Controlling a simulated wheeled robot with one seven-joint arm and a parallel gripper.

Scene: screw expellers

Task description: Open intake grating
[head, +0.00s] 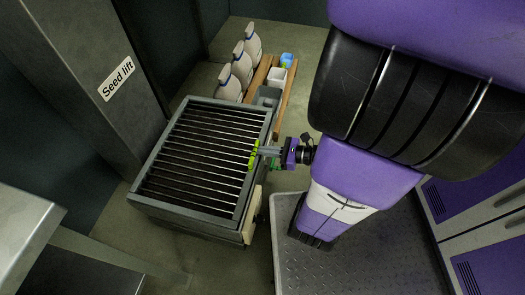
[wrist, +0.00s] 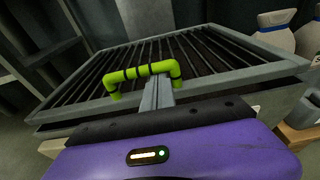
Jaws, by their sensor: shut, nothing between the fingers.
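The intake grating (head: 202,155) is a grey frame with dark parallel bars, lying on top of a box-like intake; it looks closed in the head view. It also fills the upper part of the wrist view (wrist: 205,50). A lime-green handle (head: 254,155) with black bands stands at the grating's near edge, and it shows in the wrist view (wrist: 145,71). My gripper (head: 263,151) is at the handle, its grey fingers (wrist: 157,95) shut and reaching to or just under the handle's bar. I cannot tell whether they touch it.
Several pale sacks (head: 242,62) stand behind the intake, beside a wooden bench (head: 287,88) with a white container (head: 277,78). The "Seed lift" column (head: 100,75) rises at the left. A metal plate floor (head: 360,255) lies at the lower right.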

